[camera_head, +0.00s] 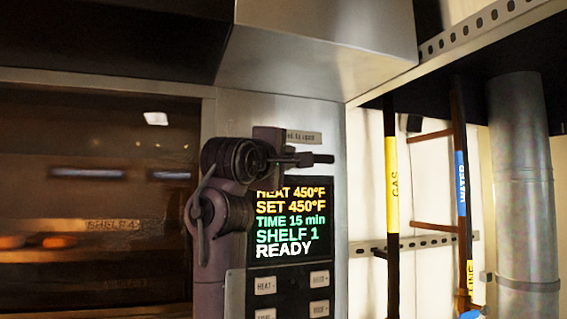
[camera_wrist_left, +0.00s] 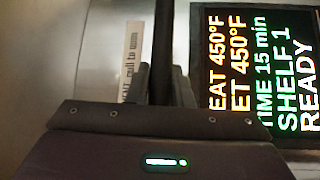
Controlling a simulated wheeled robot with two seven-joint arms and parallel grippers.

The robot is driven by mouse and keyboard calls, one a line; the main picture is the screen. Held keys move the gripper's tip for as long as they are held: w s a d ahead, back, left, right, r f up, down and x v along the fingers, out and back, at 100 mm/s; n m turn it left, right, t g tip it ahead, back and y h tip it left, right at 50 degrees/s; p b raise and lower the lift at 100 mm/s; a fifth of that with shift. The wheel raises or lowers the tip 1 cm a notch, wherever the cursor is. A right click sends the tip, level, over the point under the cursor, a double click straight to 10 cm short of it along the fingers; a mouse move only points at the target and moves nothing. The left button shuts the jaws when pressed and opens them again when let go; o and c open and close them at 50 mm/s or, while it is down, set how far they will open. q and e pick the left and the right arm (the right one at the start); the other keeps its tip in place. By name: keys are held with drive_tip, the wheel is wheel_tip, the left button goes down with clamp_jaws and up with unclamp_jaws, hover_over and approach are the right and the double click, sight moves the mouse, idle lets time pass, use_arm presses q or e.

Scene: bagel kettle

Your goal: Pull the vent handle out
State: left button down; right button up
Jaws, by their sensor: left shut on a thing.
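The vent handle (camera_head: 324,158) is a dark rod standing out from the oven's metal front, just below a small label (camera_head: 303,137) that reads in part "to open". My left gripper (camera_head: 302,159) is at this rod, in front of the panel. In the left wrist view the handle (camera_wrist_left: 163,40) runs upright between the two fingers of my left gripper (camera_wrist_left: 162,88), which is shut on it. The label (camera_wrist_left: 132,50) is beside it there, with "pull to open" partly legible. The handle's base is hidden behind my gripper and arm. My right gripper is in neither view.
Below the handle a display (camera_head: 291,219) reads 450°F, 15 min, SHELF 1, READY, above several buttons (camera_head: 319,279). A dark glass oven door (camera_head: 90,190) is at left. A metal hood (camera_head: 320,50) overhangs above. Gas (camera_head: 391,185) and water (camera_head: 461,180) pipes stand at right.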

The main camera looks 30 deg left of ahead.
use_arm(q)
drive_tip(key=s+d+b, duration=0.1)
drive_tip(key=d, duration=0.1)
drive_tip(key=s+d, duration=0.2)
drive_tip(key=shift+s+d+f+b, duration=0.1)
drive_tip(key=shift+s+f+b, duration=0.1)
drive_tip(key=shift+s+b, duration=0.15)
drive_tip(key=c, duration=1.4)
unclamp_jaws()
drive_tip(key=shift+s+d, duration=0.1)
drive_tip(key=shift+d, duration=0.05)
drive_tip(key=shift+o, duration=0.5)
drive_tip(key=shift+s+r, duration=0.1)
drive_tip(key=shift+r, duration=0.05)
drive_tip(key=s+f+b, duration=0.1)
drive_tip(key=s+b, duration=0.3)
drive_tip(key=s, duration=0.3)
drive_tip(key=shift+s+d+b, duration=0.2)
drive_tip(key=shift+s+b, duration=0.1)
drive_tip(key=shift+s, duration=0.1)
